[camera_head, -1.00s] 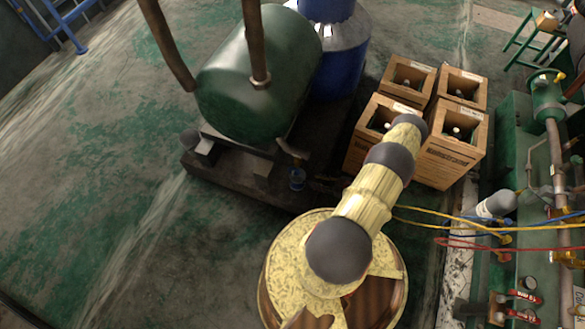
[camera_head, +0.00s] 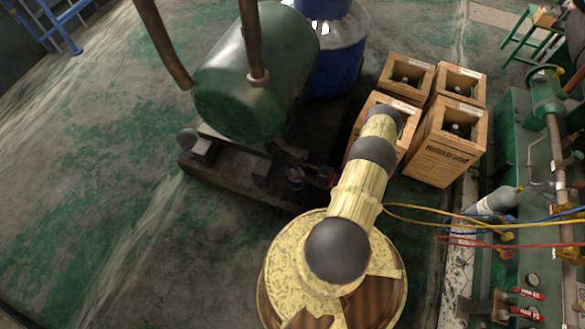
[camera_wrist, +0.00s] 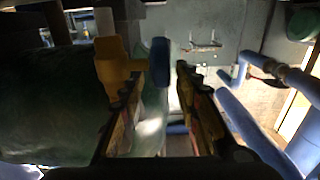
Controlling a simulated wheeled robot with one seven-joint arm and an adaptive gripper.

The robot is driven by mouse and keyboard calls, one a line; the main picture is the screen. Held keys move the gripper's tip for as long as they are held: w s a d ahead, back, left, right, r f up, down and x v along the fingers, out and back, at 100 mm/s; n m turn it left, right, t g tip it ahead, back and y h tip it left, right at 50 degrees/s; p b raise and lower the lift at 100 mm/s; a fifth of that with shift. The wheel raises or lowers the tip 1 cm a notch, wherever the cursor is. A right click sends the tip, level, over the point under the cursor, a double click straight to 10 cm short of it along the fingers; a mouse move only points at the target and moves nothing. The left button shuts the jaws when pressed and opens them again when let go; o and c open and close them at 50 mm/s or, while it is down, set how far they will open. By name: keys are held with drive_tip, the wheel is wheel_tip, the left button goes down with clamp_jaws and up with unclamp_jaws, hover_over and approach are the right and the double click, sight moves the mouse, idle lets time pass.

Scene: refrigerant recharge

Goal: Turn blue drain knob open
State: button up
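The blue knob (camera_head: 296,178) sits low at the front right of the dark base under the green tank (camera_head: 240,85). In the wrist view a narrow blue piece (camera_wrist: 160,62), apparently the knob seen edge-on, stands ahead between the fingertips. My gripper (camera_wrist: 162,85) is open, with a dark and yellow-orange finger on each side and a clear gap between them. The fingers do not visibly touch the blue piece. A yellow-orange part (camera_wrist: 112,68) is beside the left finger. In the head view my arm hides most of the gripper.
Wooden crates with bottles (camera_head: 445,140) stand close to the right of my arm. A blue drum (camera_head: 335,50) is behind the tank. Yellow, blue and red hoses run right to the green pipe rig (camera_head: 545,110). Blue pipes (camera_wrist: 255,130) pass right of the gripper. Floor at left is clear.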

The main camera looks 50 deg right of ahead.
drive_tip(key=shift+w+a, duration=0.1)
drive_tip(key=shift+w, duration=0.2)
drive_tip(key=shift+c, duration=0.4)
drive_tip(key=c, duration=0.8)
